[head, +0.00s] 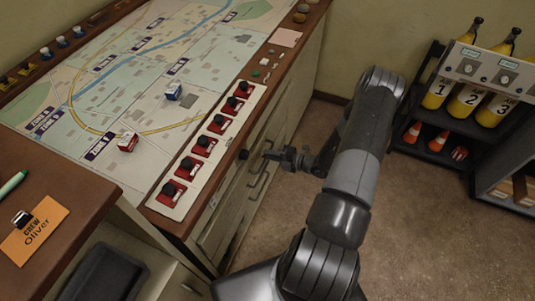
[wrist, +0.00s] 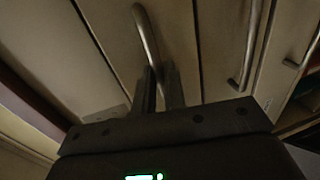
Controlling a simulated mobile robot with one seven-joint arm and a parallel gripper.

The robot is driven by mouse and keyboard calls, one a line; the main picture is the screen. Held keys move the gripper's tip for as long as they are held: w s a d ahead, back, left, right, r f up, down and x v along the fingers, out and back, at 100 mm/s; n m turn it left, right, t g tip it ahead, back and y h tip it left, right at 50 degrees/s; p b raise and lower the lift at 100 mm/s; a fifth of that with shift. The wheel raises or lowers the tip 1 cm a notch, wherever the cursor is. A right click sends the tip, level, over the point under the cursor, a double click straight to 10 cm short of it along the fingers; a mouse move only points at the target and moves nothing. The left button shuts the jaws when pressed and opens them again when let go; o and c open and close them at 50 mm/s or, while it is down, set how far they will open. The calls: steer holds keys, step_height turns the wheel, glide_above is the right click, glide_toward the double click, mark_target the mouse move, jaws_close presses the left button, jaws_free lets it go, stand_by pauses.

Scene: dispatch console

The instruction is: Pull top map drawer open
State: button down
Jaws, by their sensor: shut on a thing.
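The map console's drawers are beige fronts with bar handles, seen from the side in the head view. My gripper (head: 272,156) is at the upper part of these fronts. In the wrist view its two fingers (wrist: 161,78) are shut on the top drawer's handle (wrist: 147,40), a curved metal bar that runs down between them. The top drawer front (wrist: 108,25) looks about flush with its neighbours; I see no clear gap. The lower part of the handle is hidden by the fingers.
Lower drawer handles (wrist: 248,50) lie beside the held one. The map table (head: 130,75) carries a row of red switches (head: 202,145) along its edge. A dark rack (head: 440,155) with yellow cylinders stands at the right. The floor (head: 420,225) between is clear.

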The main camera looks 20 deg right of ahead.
steer(key=f+v, duration=0.2)
steer(key=v, duration=1)
steer(key=s+f+v, duration=0.1)
steer(key=f+v, duration=0.2)
steer(key=v, duration=1)
steer(key=shift+d+f, duration=0.2)
steer(key=shift+d, duration=0.2)
steer(key=c, duration=1.5)
jaws_free()
steer(key=shift+w, duration=0.1)
steer(key=v, duration=1.1)
